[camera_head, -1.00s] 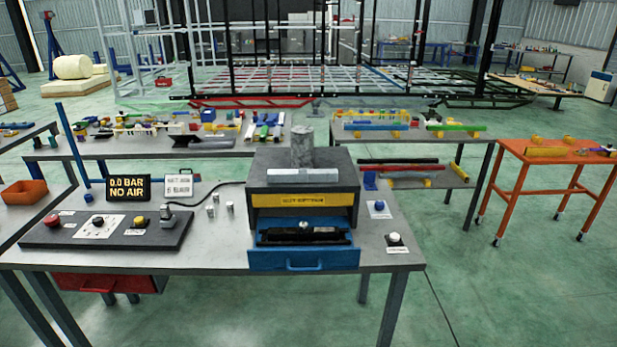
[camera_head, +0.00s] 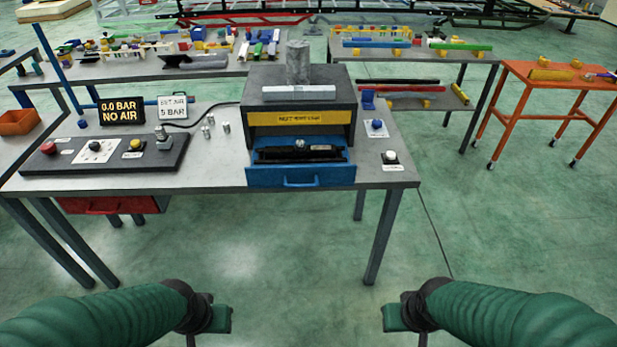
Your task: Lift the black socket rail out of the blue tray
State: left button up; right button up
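The blue tray (camera_head: 262,177) is pulled out from the front of a dark grey box on the near workbench. The black socket rail (camera_head: 312,154) lies across inside the tray, with a small light round piece at its middle. The tray's front wall hides the rail's lower part. My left gripper (camera_head: 212,318) and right gripper (camera_head: 404,318) are at the bottom of the view, low in front of the bench and well apart from the tray.
The box (camera_head: 346,97) stands over the tray, with a grey cylinder (camera_head: 298,62) on top. A control panel (camera_head: 105,155) and a "0.0 BAR NO AIR" display (camera_head: 122,112) are to the left. Buttons (camera_head: 390,157) are to the right. Floor before the bench is clear.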

aim_at(311, 152)
jog(key=i+l+u, duration=0.15)
jog(key=u, duration=0.2)
jog(key=i+l+u, duration=0.15)
jog(key=u, duration=0.2)
jog(key=i+l+u, duration=0.15)
jog(key=l+u, duration=0.15)
